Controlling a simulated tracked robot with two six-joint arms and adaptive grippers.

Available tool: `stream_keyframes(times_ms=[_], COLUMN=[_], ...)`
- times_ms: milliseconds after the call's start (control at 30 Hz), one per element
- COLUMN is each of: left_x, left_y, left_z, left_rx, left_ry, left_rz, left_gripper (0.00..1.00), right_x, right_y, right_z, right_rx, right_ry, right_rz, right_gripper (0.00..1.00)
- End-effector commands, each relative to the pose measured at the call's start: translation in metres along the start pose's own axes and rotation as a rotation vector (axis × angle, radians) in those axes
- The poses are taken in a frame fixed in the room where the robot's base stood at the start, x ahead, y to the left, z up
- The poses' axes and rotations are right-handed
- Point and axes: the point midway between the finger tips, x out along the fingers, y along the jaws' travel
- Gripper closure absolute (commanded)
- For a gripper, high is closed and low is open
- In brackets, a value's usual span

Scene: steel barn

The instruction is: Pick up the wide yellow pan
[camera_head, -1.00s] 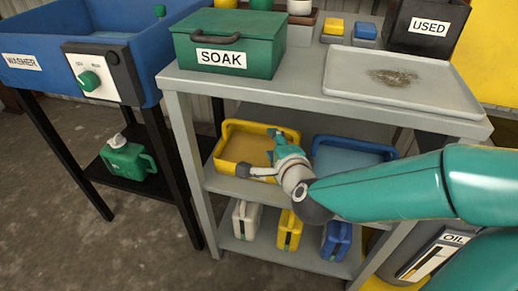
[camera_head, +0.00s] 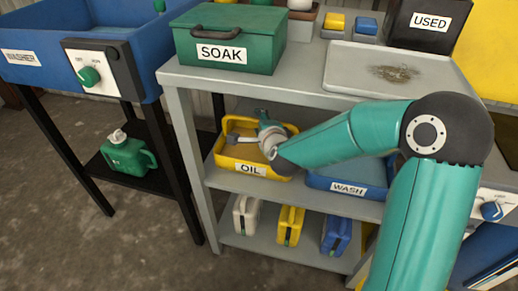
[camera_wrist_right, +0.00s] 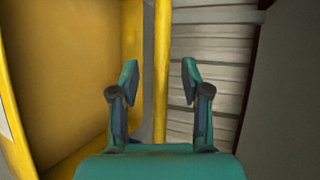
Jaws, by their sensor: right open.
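The wide yellow pan (camera_head: 226,160), labelled OIL, stands on the middle shelf of the grey bench, on its left side. My right gripper (camera_head: 246,122) is over the pan, towards its back. In the right wrist view, my right gripper (camera_wrist_right: 160,76) is open, with a yellow bar (camera_wrist_right: 161,45) between its two fingers in the picture. The bar looks like the pan's raised handle, with a gap beside the pan wall (camera_wrist_right: 131,50). Contact with the fingers cannot be told. The gripper and forearm hide part of the pan's back and right side. My left gripper is not in view.
A blue pan (camera_head: 322,182) labelled WASH stands right of the yellow one, partly behind my right arm. The bench top (camera_head: 300,88) lies above the pans. White, yellow (camera_head: 290,226) and blue jugs stand on the shelf below. The blue washer (camera_head: 40,65) is left.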

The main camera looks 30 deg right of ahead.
Motion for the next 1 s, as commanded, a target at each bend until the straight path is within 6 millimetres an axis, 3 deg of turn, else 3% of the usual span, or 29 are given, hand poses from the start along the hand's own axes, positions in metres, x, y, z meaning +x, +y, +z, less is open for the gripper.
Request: stream_keyframes(times_ms=[100, 367, 667, 1000], left_x=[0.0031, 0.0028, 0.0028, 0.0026], left_y=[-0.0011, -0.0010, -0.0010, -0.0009], left_z=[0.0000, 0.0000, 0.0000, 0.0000], left_rx=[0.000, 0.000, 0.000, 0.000], left_ry=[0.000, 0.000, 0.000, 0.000], left_rz=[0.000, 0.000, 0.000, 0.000], left_gripper=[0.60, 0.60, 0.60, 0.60], right_x=[0.0125, 0.0146, 0.0143, 0.0141], right_y=[0.0009, -0.0004, -0.0001, -0.0018], right_z=[-0.0010, -0.0011, -0.0012, -0.0012], right_rx=[0.000, 0.000, 0.000, -0.002], right_ry=[0.000, -0.001, 0.000, 0.000], right_rz=[0.001, 0.000, 0.001, -0.003], right_gripper=[0.53, 0.53, 1.00, 1.00])
